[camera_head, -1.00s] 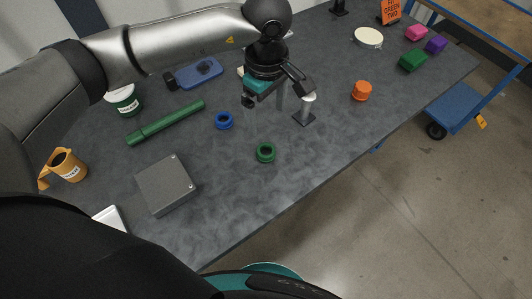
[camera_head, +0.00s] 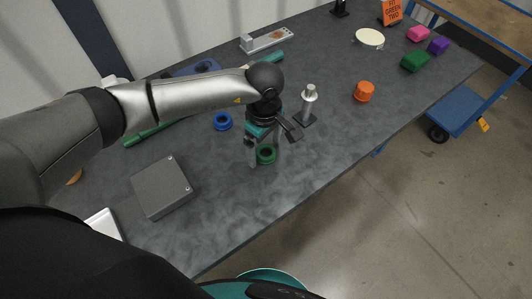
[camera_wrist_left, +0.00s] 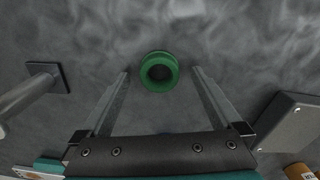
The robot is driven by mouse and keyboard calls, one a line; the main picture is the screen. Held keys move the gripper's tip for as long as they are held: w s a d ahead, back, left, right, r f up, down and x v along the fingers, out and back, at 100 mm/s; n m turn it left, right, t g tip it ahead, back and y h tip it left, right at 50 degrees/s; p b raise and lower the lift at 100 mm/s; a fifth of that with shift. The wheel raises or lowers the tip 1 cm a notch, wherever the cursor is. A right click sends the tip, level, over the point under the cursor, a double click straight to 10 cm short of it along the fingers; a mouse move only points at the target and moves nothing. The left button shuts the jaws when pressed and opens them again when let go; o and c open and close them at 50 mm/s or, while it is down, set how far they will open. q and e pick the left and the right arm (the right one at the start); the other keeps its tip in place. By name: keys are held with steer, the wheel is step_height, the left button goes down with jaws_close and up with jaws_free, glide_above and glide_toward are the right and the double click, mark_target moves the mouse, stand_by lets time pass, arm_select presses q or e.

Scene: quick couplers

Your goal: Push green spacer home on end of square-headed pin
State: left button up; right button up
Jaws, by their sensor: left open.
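The green spacer (camera_head: 266,154), a ring with a dark hole, lies on the table. My left gripper (camera_head: 262,152) is above it, pointing down, open and empty. In the left wrist view the spacer (camera_wrist_left: 159,72) sits between and just past the two spread fingertips (camera_wrist_left: 161,80), with space on both sides. The grey pin (camera_head: 309,103) stands upright on a dark square plate, to the right of my gripper; it also shows at the left of the left wrist view (camera_wrist_left: 25,95). Nothing green is on the pin. My right gripper is not in view.
A blue ring (camera_head: 223,121) and a grey box (camera_head: 162,188) are left of the spacer. An orange part (camera_head: 364,91) is right of the pin. Pink, purple and green blocks (camera_head: 415,61) and a cream disc (camera_head: 370,38) lie farther right. The table front is clear.

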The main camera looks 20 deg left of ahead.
arm_select(q)
steer(key=c, duration=1.4)
steer(key=shift+c, duration=0.2)
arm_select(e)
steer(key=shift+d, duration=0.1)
arm_select(q)
steer(key=shift+r, duration=0.1)
steer(key=shift+r, duration=0.6)
step_height(320, 180, up, 19)
steer(key=p, duration=0.3)
steer(key=shift+f, duration=0.15)
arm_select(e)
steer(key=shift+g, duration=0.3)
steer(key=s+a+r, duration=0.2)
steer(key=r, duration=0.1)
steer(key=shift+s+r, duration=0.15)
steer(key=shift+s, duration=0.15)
